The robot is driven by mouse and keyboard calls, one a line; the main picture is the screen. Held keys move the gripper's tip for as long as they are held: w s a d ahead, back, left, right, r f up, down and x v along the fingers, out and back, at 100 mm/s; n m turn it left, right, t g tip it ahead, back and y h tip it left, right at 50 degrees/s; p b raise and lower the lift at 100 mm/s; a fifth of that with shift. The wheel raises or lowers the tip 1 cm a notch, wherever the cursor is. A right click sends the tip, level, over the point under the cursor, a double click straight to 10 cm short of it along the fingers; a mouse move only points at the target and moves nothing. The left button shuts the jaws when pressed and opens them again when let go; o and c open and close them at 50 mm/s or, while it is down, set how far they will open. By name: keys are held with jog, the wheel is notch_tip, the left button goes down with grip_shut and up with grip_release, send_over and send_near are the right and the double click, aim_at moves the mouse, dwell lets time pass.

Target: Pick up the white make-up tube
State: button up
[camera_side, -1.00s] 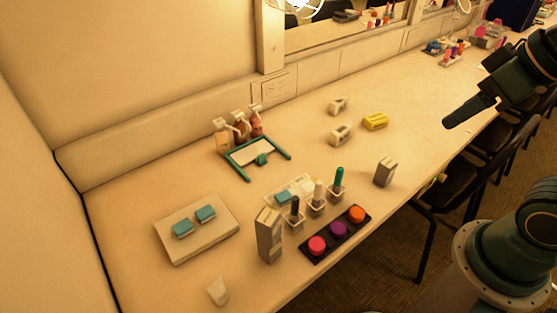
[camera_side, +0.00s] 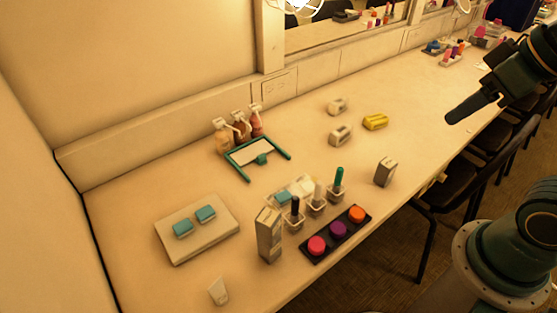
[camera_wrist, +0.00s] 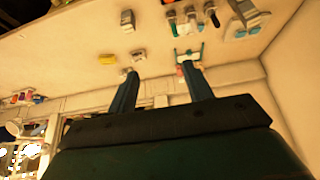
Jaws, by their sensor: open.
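The white make-up tube (camera_side: 318,191) stands upright in the middle clear holder of a row of three, between a black tube (camera_side: 295,206) and a green tube (camera_side: 338,179). In the wrist view it shows small near the top edge (camera_wrist: 190,12). My gripper (camera_side: 456,117) is in the air at the upper right of the side view, well apart from the tube. In the wrist view its two fingers (camera_wrist: 162,70) are spread with nothing between them. The side view shows the fingers overlapped.
A palette (camera_side: 328,242) with coloured pans lies in front of the holders. A tall box (camera_side: 269,235) stands left, a small grey box (camera_side: 386,172) right. The right counter is mostly clear.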

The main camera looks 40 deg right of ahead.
notch_tip(320, 180, up, 5)
jog(key=w+a+r+n+y, duration=0.25)
jog(key=w+a+n, duration=0.35)
jog(key=w+a, duration=0.45)
jog(key=w+a+f+n+g+y, duration=0.15)
jog(key=a+n, duration=0.25)
jog(key=a, duration=0.8)
jog(key=s+a+f+n+g+y, duration=0.1)
jog(key=a+f+n+g+y, duration=0.15)
jog(key=a, duration=0.85)
jog(key=n, duration=0.1)
send_near(223, 287)
jog(key=s, duration=0.1)
jog(key=shift+d+r+t, duration=0.2)
jog(key=shift+r+t, duration=0.2)
jog(key=shift+r, duration=0.1)
jog(key=shift+h, duration=0.25)
jog(key=shift+x, duration=4.3)
